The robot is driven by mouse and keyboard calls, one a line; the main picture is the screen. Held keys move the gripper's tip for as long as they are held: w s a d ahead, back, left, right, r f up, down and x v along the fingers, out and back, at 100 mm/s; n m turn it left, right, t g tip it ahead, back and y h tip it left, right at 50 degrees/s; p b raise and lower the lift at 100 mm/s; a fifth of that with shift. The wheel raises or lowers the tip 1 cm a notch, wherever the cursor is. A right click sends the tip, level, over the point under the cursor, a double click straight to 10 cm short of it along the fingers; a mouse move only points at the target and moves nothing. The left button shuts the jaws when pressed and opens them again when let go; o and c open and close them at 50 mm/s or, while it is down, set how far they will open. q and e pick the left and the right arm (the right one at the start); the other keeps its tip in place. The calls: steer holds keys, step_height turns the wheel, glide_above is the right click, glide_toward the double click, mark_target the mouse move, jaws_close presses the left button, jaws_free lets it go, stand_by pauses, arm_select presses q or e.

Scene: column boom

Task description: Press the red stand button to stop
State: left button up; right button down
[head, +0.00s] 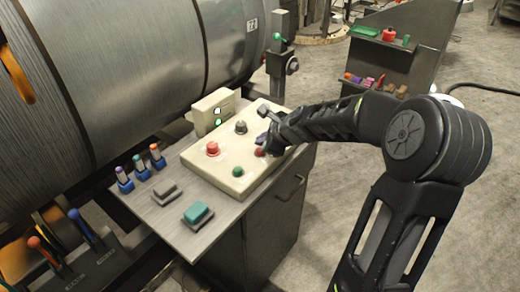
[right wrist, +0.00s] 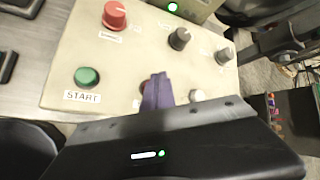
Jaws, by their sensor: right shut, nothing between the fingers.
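A beige control panel (head: 205,169) lies on the metal stand and carries several buttons and knobs. A red button (head: 259,152) shows at its right side, partly covered by my right gripper (head: 264,141). In the right wrist view, the shut purple-grey fingers (right wrist: 157,92) hide most of this red button (right wrist: 145,88), and only a sliver of red shows beside them. The fingers are empty. I cannot tell whether the tips touch the button. A green button (right wrist: 87,77) labelled START sits to the left. My left gripper is not in view.
A larger red knob (head: 212,149) and a dark knob (head: 241,127) share the panel. A small box with a lit green lamp (head: 218,122) stands behind. A big metal roll (head: 150,50) fills the back left.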

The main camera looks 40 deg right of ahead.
stand_by(0.3)
steer(key=shift+f+b, duration=0.35)
steer(key=shift+f, duration=0.1)
steer(key=shift+f+b, duration=0.5)
steer(key=shift+f, duration=0.05)
stand_by(0.6)
steer(key=shift+r, duration=0.1)
steer(key=shift+r+p, duration=0.9)
steer(key=shift+p, duration=0.05)
step_height(320, 180, up, 5)
steer(key=p, duration=0.5)
stand_by(0.9)
